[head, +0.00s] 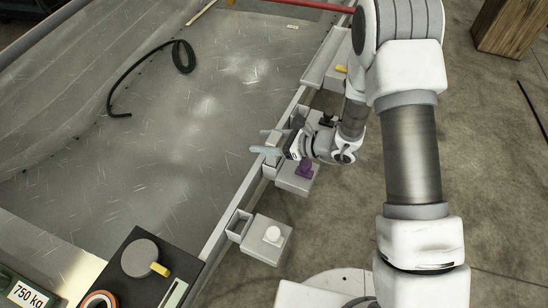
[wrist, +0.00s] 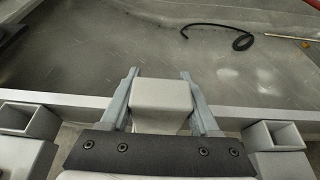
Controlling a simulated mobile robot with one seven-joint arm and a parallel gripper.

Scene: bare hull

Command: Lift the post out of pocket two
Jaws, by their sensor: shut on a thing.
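My gripper (head: 262,149) is at the hull's side rail, above the pocket beside the purple-knobbed block (head: 298,178). In the wrist view my gripper (wrist: 157,75) has one finger on each side of a light grey, square-ended post (wrist: 160,94) and is shut on it. The post also shows between the fingers in the head view (head: 272,137). The pocket below it (head: 269,171) is mostly hidden, so I cannot tell how deep the post's lower end sits.
Open, empty-looking square pockets stand left (wrist: 30,121) and right (wrist: 274,135) of the post. A white-knobbed block (head: 268,238) sits beside the near pocket (head: 238,225). A black hose (head: 150,57) lies on the bare hull floor (head: 200,110). A dark panel (head: 150,265) is at near left.

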